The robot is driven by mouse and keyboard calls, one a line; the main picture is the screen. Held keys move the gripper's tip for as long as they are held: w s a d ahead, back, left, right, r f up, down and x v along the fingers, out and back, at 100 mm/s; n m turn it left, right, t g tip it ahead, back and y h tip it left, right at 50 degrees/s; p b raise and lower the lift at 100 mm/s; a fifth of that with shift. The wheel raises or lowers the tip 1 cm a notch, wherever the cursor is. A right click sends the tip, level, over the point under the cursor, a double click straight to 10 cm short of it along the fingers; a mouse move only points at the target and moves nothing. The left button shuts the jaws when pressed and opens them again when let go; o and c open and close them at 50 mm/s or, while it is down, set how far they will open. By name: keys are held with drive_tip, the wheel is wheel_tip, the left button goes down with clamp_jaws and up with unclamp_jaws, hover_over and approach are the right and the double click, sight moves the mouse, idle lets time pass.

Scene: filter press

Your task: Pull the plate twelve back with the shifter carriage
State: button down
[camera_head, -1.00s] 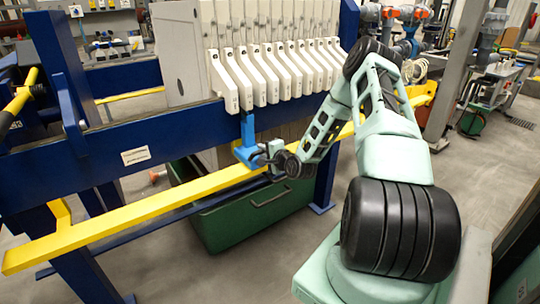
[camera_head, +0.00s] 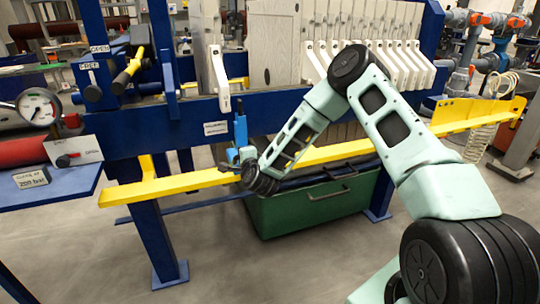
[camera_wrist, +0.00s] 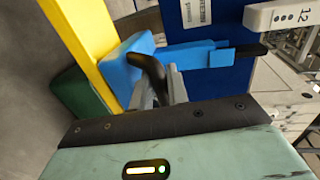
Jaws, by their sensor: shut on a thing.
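The blue shifter carriage (camera_head: 241,137) sits on the yellow rail (camera_head: 185,184) in the head view, below the blue beam. My gripper (camera_head: 247,158) is at its front. In the wrist view my gripper (camera_wrist: 166,88) is shut on the black handle (camera_wrist: 149,70) of the carriage (camera_wrist: 125,70). The carriage's blue arm ends in a dark tip close to a pale plate handle marked 12 (camera_wrist: 284,15); I cannot tell if they touch. In the head view plate twelve (camera_head: 213,50) hangs upright, apart from the plate pack, with a gap to its right.
The plate pack (camera_head: 272,45) with its row of white handles stands at the right. Plate twelve has free room on its left. A green tray (camera_head: 315,205) lies below the rail. A gauge (camera_head: 38,107) and control panel stand at the far left.

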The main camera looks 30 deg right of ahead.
drive_tip(key=w+a+b, duration=0.1)
drive_tip(key=w+a, duration=0.1)
drive_tip(key=a, duration=0.8)
drive_tip(key=shift+w, duration=0.25)
drive_tip(key=shift+a+f, duration=0.1)
drive_tip(key=c, duration=1.5)
unclamp_jaws()
drive_tip(key=shift+o, duration=0.2)
drive_tip(key=b+v, duration=0.1)
drive_tip(key=v, duration=1.6)
drive_tip(key=shift+s+a, duration=0.1)
